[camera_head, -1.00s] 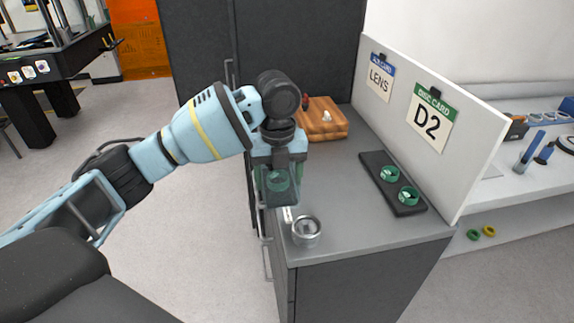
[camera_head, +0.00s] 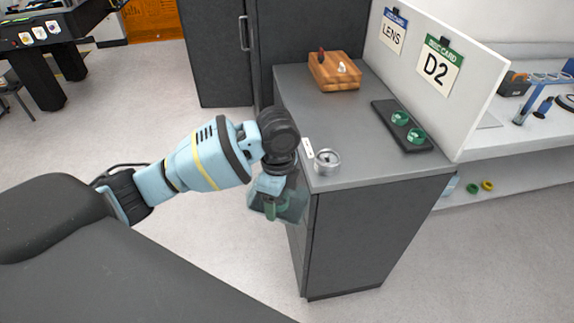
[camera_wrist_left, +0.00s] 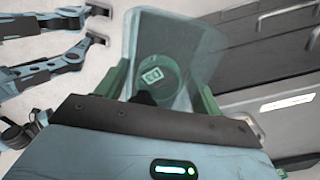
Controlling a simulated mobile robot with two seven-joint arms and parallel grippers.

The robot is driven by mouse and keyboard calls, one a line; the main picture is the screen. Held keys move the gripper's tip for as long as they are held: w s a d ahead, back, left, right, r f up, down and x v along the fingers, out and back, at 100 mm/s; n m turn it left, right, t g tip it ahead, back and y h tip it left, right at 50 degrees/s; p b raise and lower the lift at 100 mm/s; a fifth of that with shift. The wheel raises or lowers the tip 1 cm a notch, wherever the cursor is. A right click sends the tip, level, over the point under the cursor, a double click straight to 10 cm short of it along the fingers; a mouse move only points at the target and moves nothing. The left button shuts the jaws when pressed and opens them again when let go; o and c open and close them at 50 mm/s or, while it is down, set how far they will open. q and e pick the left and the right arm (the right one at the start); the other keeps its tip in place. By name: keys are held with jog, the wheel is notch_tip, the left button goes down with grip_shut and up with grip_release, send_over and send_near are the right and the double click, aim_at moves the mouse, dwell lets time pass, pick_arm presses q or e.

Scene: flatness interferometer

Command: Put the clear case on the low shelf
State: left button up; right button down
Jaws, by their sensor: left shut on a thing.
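The clear case (camera_wrist_left: 178,38) is a see-through box with a green ring (camera_wrist_left: 158,76) and a small white label showing inside it. My left gripper (camera_head: 272,204) is shut on the case, which also shows in the head view (camera_head: 293,207). It holds the case in the air beside the left side of the grey cabinet, below its top. Whether the case touches the cabinet is unclear. The white low shelf (camera_head: 530,174) is at the right, under the bench and behind the cabinet. My right gripper is not in view.
The grey cabinet (camera_head: 370,225) stands between the case and the low shelf. On its top are a metal cup (camera_head: 327,161), a wooden block (camera_head: 335,72) and a black tray (camera_head: 385,112) with two green rings.

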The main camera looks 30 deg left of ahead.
pick_arm(q)
jog(key=s+d+f+n, duration=0.1)
jog(key=s+f+n, duration=0.7)
jog(key=n, duration=0.8)
jog(key=s, duration=0.3)
jog(key=shift+s+d+f+n, duration=0.2)
jog(key=shift+s+n, duration=0.05)
jog(key=shift+n, duration=0.15)
jog(key=shift+a, duration=0.1)
